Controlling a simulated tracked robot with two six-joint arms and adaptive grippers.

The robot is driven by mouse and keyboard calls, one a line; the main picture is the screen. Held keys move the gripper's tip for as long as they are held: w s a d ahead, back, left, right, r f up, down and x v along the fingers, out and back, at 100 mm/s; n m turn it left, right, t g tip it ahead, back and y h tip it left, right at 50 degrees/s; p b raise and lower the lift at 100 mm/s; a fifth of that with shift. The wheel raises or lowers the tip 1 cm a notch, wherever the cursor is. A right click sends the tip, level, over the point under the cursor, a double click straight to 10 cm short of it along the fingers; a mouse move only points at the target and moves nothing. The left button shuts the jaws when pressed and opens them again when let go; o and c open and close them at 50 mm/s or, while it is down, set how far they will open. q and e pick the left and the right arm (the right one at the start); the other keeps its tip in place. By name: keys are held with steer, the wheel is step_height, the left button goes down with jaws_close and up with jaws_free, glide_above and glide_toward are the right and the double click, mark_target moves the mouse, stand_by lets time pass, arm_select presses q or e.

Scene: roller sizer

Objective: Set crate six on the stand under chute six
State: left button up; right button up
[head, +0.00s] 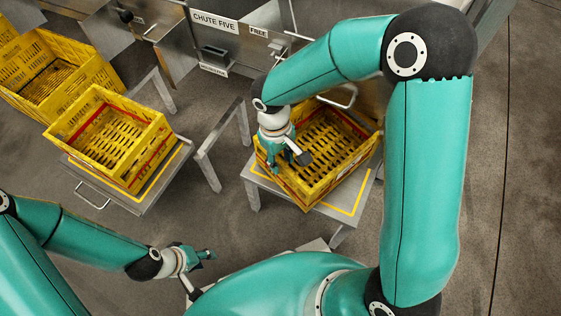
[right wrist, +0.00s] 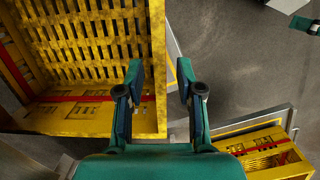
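A yellow crate (head: 340,180) with a red band sits on a metal stand (head: 335,212) with yellow edge lines, right of the chute five sign; no crate number is readable. My right gripper (head: 288,162) is at the crate's left wall. In the right wrist view the right gripper (right wrist: 160,85) is open, with one finger over the inside of the crate (right wrist: 150,115) and the other outside its wall. The wall's edge lies between the fingers; I cannot tell whether they touch it. My left gripper (head: 198,270) is open and empty, low at the centre left.
A second yellow crate (head: 112,138) stands on another stand (head: 150,190) to the left, with a third crate (head: 50,75) beyond it. Metal chutes with a CHUTE FIVE sign (head: 213,22) and a FREE sign (head: 258,31) line the back. Bare floor (head: 225,215) lies between the stands.

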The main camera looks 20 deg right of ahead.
arm_select(q)
step_height(320, 180, up, 3)
steer(key=p, duration=0.3)
steer(key=shift+r, duration=0.2)
arm_select(e)
step_height(320, 180, up, 10)
steer(key=w, duration=0.1)
steer(key=shift+a, duration=0.3)
